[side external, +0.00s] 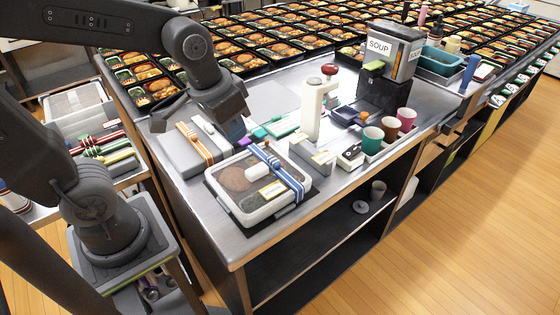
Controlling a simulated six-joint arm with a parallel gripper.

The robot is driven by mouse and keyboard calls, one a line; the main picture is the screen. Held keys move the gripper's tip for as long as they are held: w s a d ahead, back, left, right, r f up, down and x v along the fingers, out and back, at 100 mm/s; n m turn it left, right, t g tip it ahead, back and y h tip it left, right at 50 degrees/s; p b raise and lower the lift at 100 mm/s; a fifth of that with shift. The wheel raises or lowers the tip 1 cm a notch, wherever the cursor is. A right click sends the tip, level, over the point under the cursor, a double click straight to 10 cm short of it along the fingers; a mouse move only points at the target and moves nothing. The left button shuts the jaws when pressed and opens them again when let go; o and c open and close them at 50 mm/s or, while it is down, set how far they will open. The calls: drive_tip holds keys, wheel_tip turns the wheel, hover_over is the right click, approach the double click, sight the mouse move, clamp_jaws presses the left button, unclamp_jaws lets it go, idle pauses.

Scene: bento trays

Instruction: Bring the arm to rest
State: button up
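My gripper (200,118) hangs over the left end of the steel counter (205,220). Its two dark fingers look spread apart, with nothing seen held between them. Below it, a grey lidded box (183,152) with an orange-striped band lies on the counter. A clear-lidded bento box (235,181) with a blue-striped band sits in front and to the right, apart from the gripper. The gap between the fingertips and the grey box is hard to judge from this view.
A white pump dispenser (313,108) stands right of the gripper. Further right are a SOUP dispenser (389,50) and several cups, including a green one (372,139). Rows of filled bento trays (240,62) cover the back. The counter's front left corner is bare.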

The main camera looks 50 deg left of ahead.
sight(273, 189)
drive_tip(key=w+f+g, duration=0.1)
drive_tip(key=w+f, duration=0.1)
drive_tip(key=w+d+f+g, duration=0.1)
drive_tip(key=w+f, duration=0.1)
drive_tip(key=f, duration=0.1)
drive_tip(key=w+f+g, duration=0.1)
drive_tip(key=w+f, duration=0.1)
drive_tip(key=f, duration=0.1)
drive_tip(key=shift+w+d+f, duration=0.15)
drive_tip(key=shift+w+d, duration=0.15)
drive_tip(key=shift+d, duration=0.05)
clamp_jaws()
drive_tip(key=shift+w+d+f, duration=0.1)
drive_tip(key=shift+w+f, duration=0.05)
drive_tip(key=shift+f, duration=1.6)
drive_tip(key=shift+w+f, duration=0.1)
drive_tip(key=shift+f, duration=1.65)
drive_tip(key=shift+f, duration=1)
drive_tip(key=shift+r, duration=0.1)
wheel_tip(273, 189, up, 8)
